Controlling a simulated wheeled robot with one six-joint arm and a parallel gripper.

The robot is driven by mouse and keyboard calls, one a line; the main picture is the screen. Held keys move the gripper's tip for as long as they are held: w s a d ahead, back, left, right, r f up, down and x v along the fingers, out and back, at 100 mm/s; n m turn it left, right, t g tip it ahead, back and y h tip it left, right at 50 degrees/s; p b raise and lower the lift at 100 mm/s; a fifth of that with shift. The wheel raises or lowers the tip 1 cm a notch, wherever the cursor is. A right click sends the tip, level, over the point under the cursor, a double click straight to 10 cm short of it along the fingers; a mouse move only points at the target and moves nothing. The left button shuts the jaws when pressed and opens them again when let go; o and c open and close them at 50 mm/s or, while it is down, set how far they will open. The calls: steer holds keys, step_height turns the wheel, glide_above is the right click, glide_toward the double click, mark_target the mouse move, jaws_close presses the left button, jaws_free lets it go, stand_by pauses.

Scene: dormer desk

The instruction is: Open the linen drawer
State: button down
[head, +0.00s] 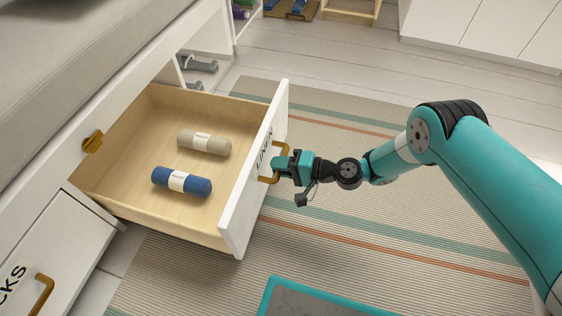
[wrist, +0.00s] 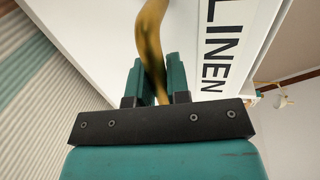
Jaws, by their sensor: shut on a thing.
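The linen drawer (head: 253,190) is pulled well out from the white unit below the grey cushion. Its white front carries a LINEN label, which also shows in the wrist view (wrist: 219,45). Inside the drawer lie a beige roll (head: 204,142) and a blue roll (head: 182,181), each with a white band. My gripper (head: 279,168) is at the outer side of the drawer front, shut on the brass handle (head: 285,149). In the wrist view the handle (wrist: 151,38) passes between my two teal fingers (wrist: 154,85).
A closed drawer with a brass handle (head: 42,294) is at the lower left. A brass catch (head: 92,141) sits on the unit's frame. Grey dumbbells (head: 198,64) lie in an opening behind the drawer. A striped rug (head: 340,190) covers the floor, with a teal-edged mat (head: 315,300) at the bottom.

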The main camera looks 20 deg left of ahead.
steer(key=shift+w, duration=0.15)
steer(key=c, duration=1.2)
jaws_free()
steer(key=shift+d, duration=0.1)
steer(key=shift+o, duration=0.5)
steer(key=p+v, duration=0.7)
steer(key=v, duration=1)
steer(key=shift+d+p, duration=0.2)
steer(key=shift+p, duration=0.15)
